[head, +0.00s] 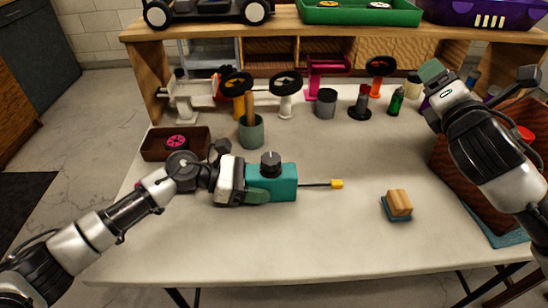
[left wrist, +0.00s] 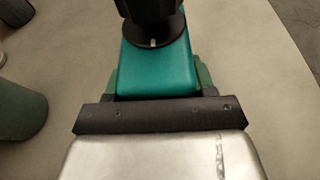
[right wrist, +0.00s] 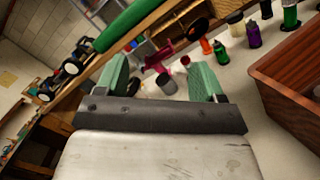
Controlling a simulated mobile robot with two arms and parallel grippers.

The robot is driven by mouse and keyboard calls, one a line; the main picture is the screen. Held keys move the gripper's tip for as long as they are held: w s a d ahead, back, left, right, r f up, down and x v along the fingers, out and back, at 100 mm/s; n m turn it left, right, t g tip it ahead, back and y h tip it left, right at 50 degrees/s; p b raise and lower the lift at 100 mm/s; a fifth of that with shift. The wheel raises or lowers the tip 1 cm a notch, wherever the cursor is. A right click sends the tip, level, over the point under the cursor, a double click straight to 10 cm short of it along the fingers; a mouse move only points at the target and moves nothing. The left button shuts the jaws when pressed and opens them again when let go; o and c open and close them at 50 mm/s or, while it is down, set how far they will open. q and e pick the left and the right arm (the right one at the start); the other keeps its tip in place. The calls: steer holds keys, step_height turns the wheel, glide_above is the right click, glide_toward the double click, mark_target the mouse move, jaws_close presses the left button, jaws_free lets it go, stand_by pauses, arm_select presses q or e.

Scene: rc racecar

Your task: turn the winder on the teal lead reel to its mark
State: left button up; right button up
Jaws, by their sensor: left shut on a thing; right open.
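The teal lead reel (head: 284,184) lies on the white table left of centre. A black winder knob (head: 270,163) stands on its top, with a pale mark at its base in the left wrist view (left wrist: 152,43). A dark lead with a yellow tip (head: 337,184) sticks out to the right. My left gripper (head: 258,194) is shut on the reel's body from the left; green fingers show on both sides of it. My right gripper (right wrist: 160,80) is open and empty, raised above the table's right side, away from the reel.
A small wooden block (head: 399,202) sits on a blue pad right of the reel. A grey-green cup (head: 251,132) with handles and a brown tray (head: 152,148) stand behind left. A reddish-brown bin (head: 480,185) is at the right. Several tools and bottles line the back; the front table is clear.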

steer(key=s+a+f+n+g+y, duration=0.1)
steer(key=a+f+n+g+y, duration=0.1)
steer(key=a+n+y, duration=0.4)
steer(key=s+a+f+n+g+y, duration=0.2)
steer(key=a+f+n, duration=0.15)
steer(key=a, duration=0.35)
steer(key=n+g+y, duration=0.3)
steer(key=n+g, duration=0.2)
steer(key=n, duration=0.4)
glide_toward(272, 159)
steer(key=x, duration=0.9)
steer(key=shift+w+a+f, duration=0.1)
steer(key=shift+a, duration=0.05)
steer(key=c, duration=0.9)
